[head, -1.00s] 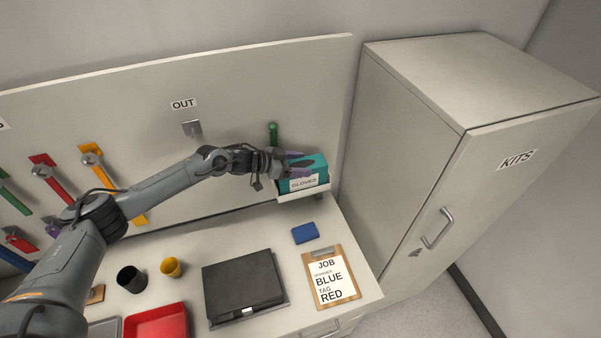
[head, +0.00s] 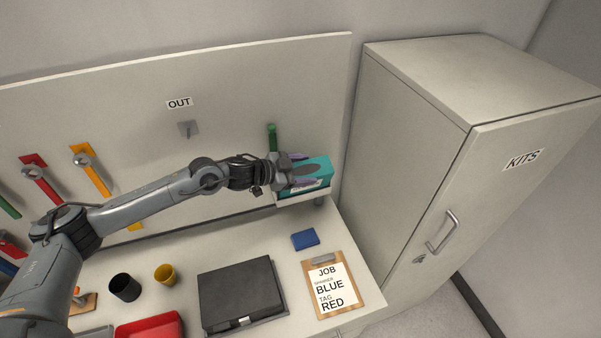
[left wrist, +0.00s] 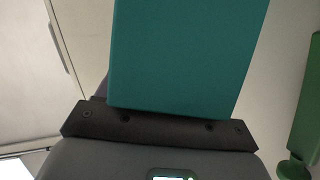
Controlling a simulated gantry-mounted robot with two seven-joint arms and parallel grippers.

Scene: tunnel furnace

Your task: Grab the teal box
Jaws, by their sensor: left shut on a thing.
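The teal box (head: 317,172) sits at the white holder (head: 301,199) on the right end of the pegboard wall, its top tilted towards me. My left gripper (head: 304,172) is at the box's left part, one purple-tipped finger on the far side and one on the near side, shut on it. In the left wrist view the teal box (left wrist: 185,55) fills the middle, close in front of the gripper's palm. The fingers partly cover the box's label. I cannot tell whether the box touches the holder. My right gripper is not in view.
A green-handled tool (head: 272,137) hangs just left of the box. The tall KITS cabinet (head: 405,150) stands close on the right. Below are a blue block (head: 305,239), a clipboard (head: 330,285), a black case (head: 241,292), and a yellow cup (head: 166,274).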

